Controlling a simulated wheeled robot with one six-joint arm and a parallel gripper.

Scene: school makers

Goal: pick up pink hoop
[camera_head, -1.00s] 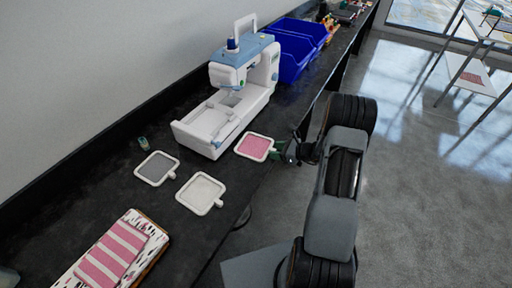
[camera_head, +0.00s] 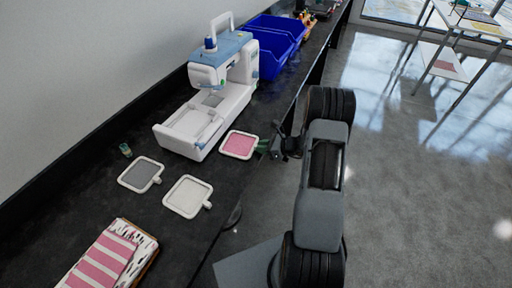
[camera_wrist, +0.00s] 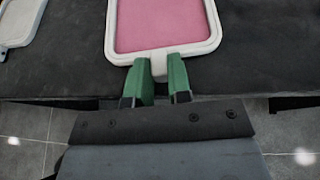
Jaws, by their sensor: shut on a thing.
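The pink hoop (camera_head: 239,144) is a square white frame with pink fabric inside, at the table's front edge beside the sewing machine. It also shows at the top of the wrist view (camera_wrist: 165,24). My gripper (camera_head: 266,146) reaches it from the right. In the wrist view its green fingers (camera_wrist: 160,74) stand on either side of the hoop's white tab and are shut on it. Whether the hoop is lifted off the table is hard to tell.
A white and blue sewing machine (camera_head: 215,98) stands close behind the hoop. A grey hoop (camera_head: 141,174) and a white hoop (camera_head: 187,196) lie to the left. Blue bins (camera_head: 270,48) stand farther back. Striped pink fabric (camera_head: 105,260) lies at the front.

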